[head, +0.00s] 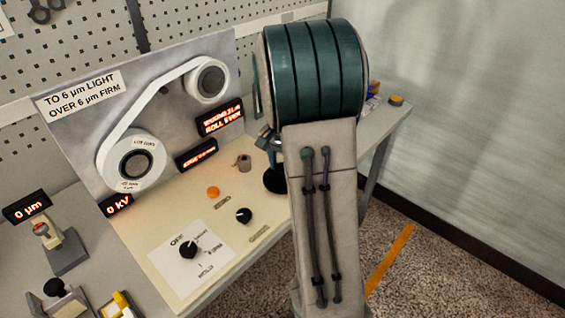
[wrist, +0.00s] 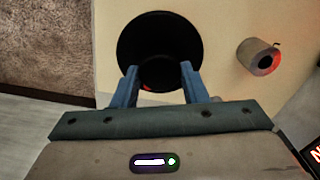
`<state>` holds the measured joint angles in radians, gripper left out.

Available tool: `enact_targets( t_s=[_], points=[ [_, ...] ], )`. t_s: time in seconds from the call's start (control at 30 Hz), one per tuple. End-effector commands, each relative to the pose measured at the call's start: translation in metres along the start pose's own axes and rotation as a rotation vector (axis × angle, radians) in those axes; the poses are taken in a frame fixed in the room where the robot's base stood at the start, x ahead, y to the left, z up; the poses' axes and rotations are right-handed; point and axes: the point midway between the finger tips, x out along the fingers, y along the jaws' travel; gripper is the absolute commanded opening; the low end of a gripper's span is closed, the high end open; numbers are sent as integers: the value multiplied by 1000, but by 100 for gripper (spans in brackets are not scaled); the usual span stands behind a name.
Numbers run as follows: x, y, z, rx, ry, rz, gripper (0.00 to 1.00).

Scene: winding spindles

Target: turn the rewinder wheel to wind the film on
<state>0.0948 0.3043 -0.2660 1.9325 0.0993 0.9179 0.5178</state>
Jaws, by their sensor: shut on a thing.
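The rewinder wheel, a black round knob-like disc (head: 274,181), stands at the far right edge of the cream panel, partly hidden by my arm. In the wrist view it is the large black disc (wrist: 140,33) ahead of the fingers. My gripper (wrist: 158,74) has its two blue fingers on either side of a dark part at the wheel's near side, shut on it. In the head view my arm mostly hides the gripper. White film (head: 148,95) runs between a lower left reel (head: 109,158) and an upper right reel (head: 194,82).
A sign (head: 78,94) reads "TO 6 µm LIGHT OVER 6 µm FIRM". A gauge display (head: 27,207) reads 0 µm and another (head: 117,204) 0 kV. A small grey cylinder (head: 244,161), orange button (head: 213,192) and black knobs (head: 188,250) stand on the panel.

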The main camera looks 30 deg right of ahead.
Motion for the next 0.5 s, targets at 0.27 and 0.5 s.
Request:
enact_targets(
  t_s=[0.27,0.5],
  points=[
    [-1,-1,-1,-1,3,-2,17],
    [-1,0,0,-1,2,-1,61]
  ],
)
